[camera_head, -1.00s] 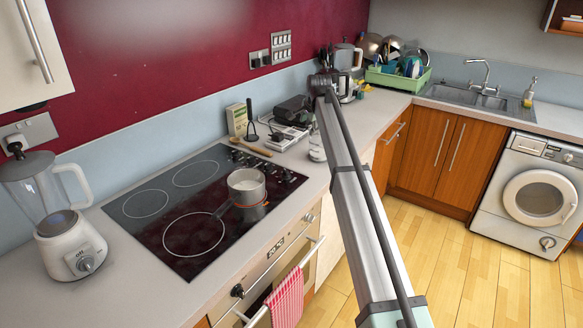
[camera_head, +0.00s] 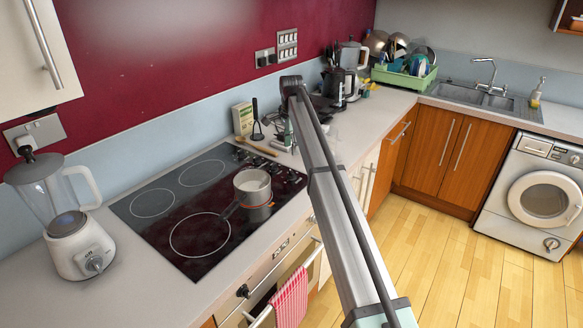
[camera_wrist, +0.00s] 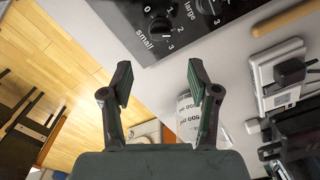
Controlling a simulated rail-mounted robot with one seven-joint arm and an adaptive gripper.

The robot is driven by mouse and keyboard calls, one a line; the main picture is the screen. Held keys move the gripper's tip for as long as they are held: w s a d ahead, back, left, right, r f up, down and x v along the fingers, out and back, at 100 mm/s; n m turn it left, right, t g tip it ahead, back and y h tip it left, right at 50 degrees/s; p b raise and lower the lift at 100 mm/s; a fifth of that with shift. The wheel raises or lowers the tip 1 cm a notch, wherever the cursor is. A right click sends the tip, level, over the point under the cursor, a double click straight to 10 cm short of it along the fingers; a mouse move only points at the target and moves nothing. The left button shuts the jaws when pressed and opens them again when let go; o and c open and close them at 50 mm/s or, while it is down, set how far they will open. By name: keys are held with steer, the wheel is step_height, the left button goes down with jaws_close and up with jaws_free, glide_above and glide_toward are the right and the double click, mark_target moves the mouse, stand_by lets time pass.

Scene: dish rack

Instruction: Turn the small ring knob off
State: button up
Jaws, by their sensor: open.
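The small ring knob (camera_wrist: 160,25) is a black dial marked "small" with numbers around it, at the top of the wrist view. A second knob (camera_wrist: 205,5), marked "large", lies to its right, cut by the frame edge. My gripper (camera_wrist: 160,79) is open and empty, its two fingers apart below the knob in the wrist view and not touching it. The knobs sit on the right end of the black hob (camera_head: 160,235) in the head view, too small there to read. My gripper is hidden behind my arm in that view.
A saucepan (camera_head: 253,190) stands on a hob ring with an orange glow at its base. A blender (camera_head: 75,235) stands left of the hob. Beside the knobs are a wooden spoon (camera_wrist: 283,18), a clear jar (camera_wrist: 187,118) and a white device (camera_wrist: 277,68).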

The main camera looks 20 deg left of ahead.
mark_target(291, 171)
step_height(291, 171, down, 10)
steer(key=shift+f+p, duration=0.2)
steer(key=shift+p, duration=0.85)
jaws_close()
